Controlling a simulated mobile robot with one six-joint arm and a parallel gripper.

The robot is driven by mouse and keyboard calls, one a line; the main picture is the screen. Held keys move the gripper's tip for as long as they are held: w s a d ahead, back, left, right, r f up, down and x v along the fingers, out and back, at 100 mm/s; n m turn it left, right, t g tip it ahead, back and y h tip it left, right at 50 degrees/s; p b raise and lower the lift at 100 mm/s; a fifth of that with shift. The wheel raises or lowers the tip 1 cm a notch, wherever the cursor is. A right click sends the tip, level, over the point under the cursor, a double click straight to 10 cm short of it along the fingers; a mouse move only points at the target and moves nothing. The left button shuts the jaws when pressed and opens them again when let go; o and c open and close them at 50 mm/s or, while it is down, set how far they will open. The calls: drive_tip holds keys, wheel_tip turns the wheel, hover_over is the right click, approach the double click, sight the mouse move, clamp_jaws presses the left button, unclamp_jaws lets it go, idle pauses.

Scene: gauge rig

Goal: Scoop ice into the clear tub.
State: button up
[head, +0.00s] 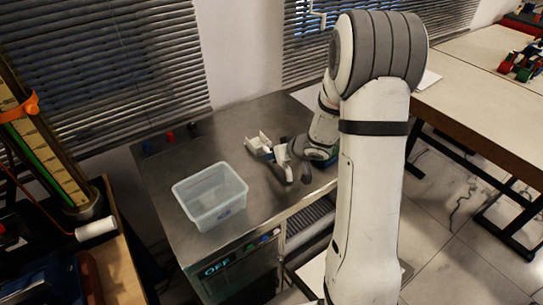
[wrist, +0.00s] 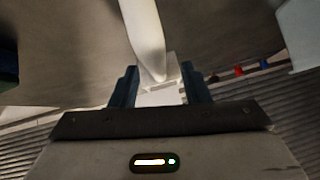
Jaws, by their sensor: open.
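The clear tub (head: 208,196) stands upright on the metal counter and looks empty. Its pale side also shows at the upper right of the wrist view (wrist: 299,35). A white scoop (head: 258,144) lies on the counter to the right of the tub, towards the back. My gripper (head: 290,172) is low over the counter beside the scoop. In the wrist view my gripper (wrist: 160,88) is open, with a white handle-like part (wrist: 145,35) lined up between its dark fingers. I cannot tell whether they touch it. No ice can be made out.
The metal counter (head: 165,180) has bare room around the tub. Small red and blue knobs (head: 171,136) sit along its back edge, near the blinds. My arm hides the counter's right part. A dark bluish box edge (wrist: 8,62) shows at the wrist view's left.

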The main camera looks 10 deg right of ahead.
drive_tip(key=x, duration=0.3)
drive_tip(key=shift+d, duration=0.1)
drive_tip(key=shift+c, duration=0.2)
clamp_jaws()
